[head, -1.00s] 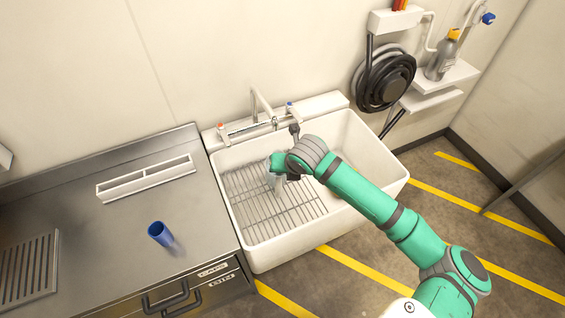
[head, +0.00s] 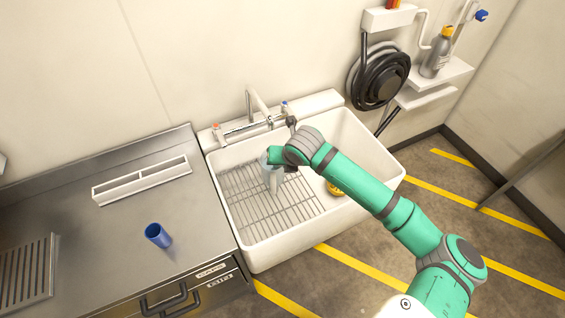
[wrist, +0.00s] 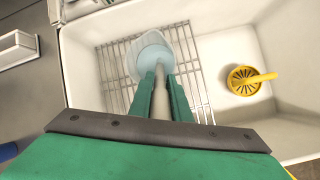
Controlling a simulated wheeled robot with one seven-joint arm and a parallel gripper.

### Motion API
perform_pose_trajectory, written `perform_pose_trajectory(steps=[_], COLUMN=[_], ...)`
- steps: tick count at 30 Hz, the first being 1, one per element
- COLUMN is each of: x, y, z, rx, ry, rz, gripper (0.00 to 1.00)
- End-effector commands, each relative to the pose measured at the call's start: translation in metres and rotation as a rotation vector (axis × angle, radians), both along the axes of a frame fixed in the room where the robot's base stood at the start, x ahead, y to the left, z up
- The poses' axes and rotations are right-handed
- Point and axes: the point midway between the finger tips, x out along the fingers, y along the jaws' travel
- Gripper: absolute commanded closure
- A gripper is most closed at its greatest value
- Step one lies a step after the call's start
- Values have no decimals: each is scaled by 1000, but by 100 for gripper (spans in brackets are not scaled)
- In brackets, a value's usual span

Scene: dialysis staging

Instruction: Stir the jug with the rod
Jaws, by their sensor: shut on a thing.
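A clear, bluish jug (head: 270,175) stands on the wire rack in the white sink, partly hidden by my arm in the head view. In the wrist view the jug (wrist: 148,52) is just beyond my fingertips, with its open top facing the camera. My gripper (wrist: 160,88) is shut on a pale grey rod (wrist: 160,98). The rod's far end reaches into the jug's opening; whether it touches the bottom or wall cannot be told. In the head view my gripper is mostly hidden by my own wrist.
The wire rack (head: 240,207) covers the sink's left side. A yellow strainer (wrist: 245,80) lies on the sink floor to the right. The sink (head: 350,128) has raised walls and a faucet (head: 256,104) behind. A blue cup (head: 158,235) and a white divided tray (head: 141,181) stand on the steel counter.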

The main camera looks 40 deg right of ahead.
Motion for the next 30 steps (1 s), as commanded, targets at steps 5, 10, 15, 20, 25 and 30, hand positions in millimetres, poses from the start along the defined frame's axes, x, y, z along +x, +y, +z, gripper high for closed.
perform_pose_trajectory(steps=[5,10,15,20,25,30], x=[0,0,0,0,1,0], y=[-1,-1,0,0,-1,-1], z=[13,25,36,47,59,70], rx=[-1,-2,-2,-3,-2,-2], ry=[-2,-1,-2,-1,-2,-1], rz=[0,0,0,1,0,0], gripper=[100,100,100,100,100,100])
